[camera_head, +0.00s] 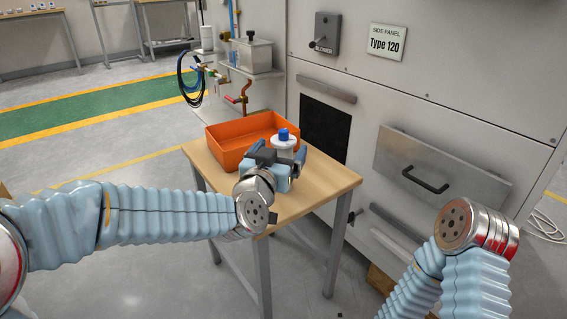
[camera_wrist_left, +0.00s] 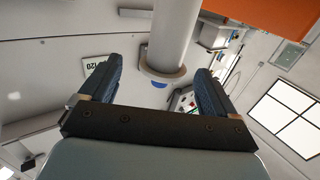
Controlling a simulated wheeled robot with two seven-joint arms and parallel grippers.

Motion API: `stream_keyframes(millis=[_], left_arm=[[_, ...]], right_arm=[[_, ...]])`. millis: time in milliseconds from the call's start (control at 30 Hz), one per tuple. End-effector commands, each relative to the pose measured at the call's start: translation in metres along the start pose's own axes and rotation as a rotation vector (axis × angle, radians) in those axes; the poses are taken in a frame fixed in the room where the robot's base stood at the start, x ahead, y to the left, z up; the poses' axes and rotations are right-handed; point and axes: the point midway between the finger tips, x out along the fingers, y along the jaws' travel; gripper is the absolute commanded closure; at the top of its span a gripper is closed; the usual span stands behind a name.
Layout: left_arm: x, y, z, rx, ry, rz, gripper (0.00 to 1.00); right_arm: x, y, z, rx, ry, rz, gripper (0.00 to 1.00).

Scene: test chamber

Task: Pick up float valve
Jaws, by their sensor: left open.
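The float valve (camera_head: 284,142) is white with a blue cap and stands upright on the small wooden table, in front of the orange bin. In the left wrist view the float valve (camera_wrist_left: 172,38) is a white cylinder with a wider flange and a bit of blue beyond it. My left gripper (camera_head: 280,158) is at the valve, and its lower part is hidden by the gripper. In the left wrist view the gripper (camera_wrist_left: 157,80) has its two dark blue fingers wide apart, with the valve between them and gaps on both sides. My right gripper is out of view.
The orange bin (camera_head: 228,159) stands just behind the valve; its edge shows in the left wrist view (camera_wrist_left: 275,10). The wooden table (camera_head: 325,181) is bare at its right. A large cabinet (camera_head: 440,110) with drawer handles stands close behind. My right arm is at the lower right.

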Motion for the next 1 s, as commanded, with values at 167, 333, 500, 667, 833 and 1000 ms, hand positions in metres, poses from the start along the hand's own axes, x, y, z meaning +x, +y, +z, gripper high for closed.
stream_keyframes(millis=[167,333,500,667,833,1000], left_arm=[[0.015,-0.002,0.003,0.001,-0.003,0.000,0.10],[0.043,-0.005,0.006,0.001,-0.001,0.000,0.10],[0.058,-0.005,0.005,0.000,0.000,0.000,0.10],[0.058,-0.005,0.005,0.001,-0.001,0.000,0.10],[0.058,-0.005,0.005,0.000,-0.001,0.000,0.30],[0.058,-0.005,0.005,0.000,-0.001,0.000,0.56]], right_arm=[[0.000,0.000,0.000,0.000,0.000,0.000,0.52],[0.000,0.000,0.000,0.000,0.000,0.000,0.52],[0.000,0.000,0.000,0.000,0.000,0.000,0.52],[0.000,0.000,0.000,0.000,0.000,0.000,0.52],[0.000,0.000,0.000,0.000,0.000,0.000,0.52],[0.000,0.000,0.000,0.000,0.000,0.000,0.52]])
